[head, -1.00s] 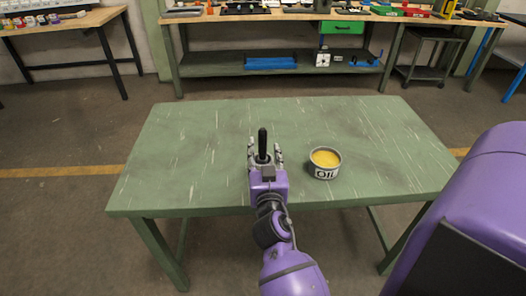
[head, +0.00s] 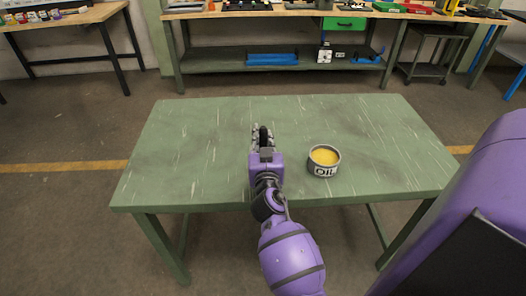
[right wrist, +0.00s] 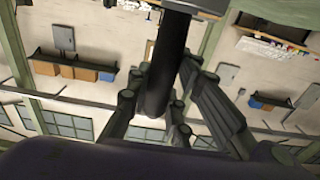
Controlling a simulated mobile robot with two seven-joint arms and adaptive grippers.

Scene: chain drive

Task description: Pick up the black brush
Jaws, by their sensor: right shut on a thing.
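The black brush (head: 264,133) is held in my right gripper (head: 262,141), over the middle of the green table in the head view. My right gripper is shut on it, and its fingers point away from me. In the right wrist view the brush's dark handle (right wrist: 168,60) runs between the fingers (right wrist: 160,108), with a wider dark grey piece at the top edge of the picture. The gripper body and fingers hide part of the brush in the head view. My left gripper is not in view.
A tin marked OIL (head: 324,160) with yellow contents stands on the green table (head: 390,130), close to the right of my gripper. The rest of the tabletop is clear. A workbench (head: 280,66) with tools stands behind, and another table (head: 70,24) at the far left.

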